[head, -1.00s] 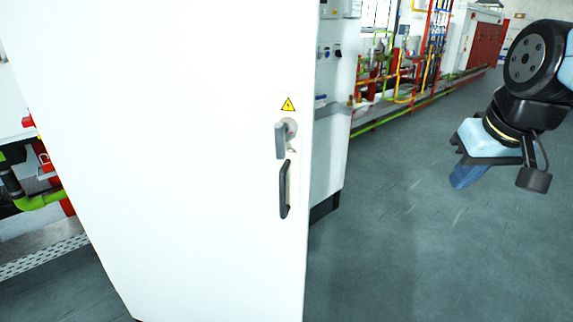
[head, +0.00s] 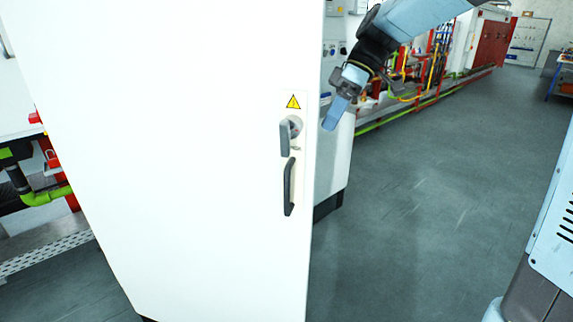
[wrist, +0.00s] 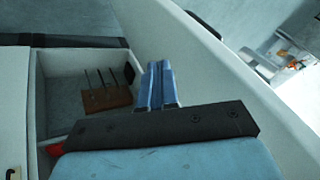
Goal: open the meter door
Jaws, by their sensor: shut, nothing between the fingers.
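The white meter door (head: 180,170) fills the left and middle of the head view. Near its right edge are a grey turn lever (head: 284,138), a dark upright pull handle (head: 288,187) and a yellow warning sticker (head: 293,102). My gripper (head: 330,120) is right of the door's edge, near the lever's height, and apart from the lever and handle in that view. Its blue fingers are together and empty, also in the wrist view (wrist: 160,72). There a pale panel (wrist: 235,85) runs diagonally to their right; I cannot tell if they touch it.
A grey-white cabinet (head: 335,160) stands behind the door's right edge. Open grey floor (head: 430,210) lies to the right. Red and yellow pipes (head: 425,75) run along the back. The wrist view shows a pale compartment (wrist: 62,72) with a brown block (wrist: 107,99).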

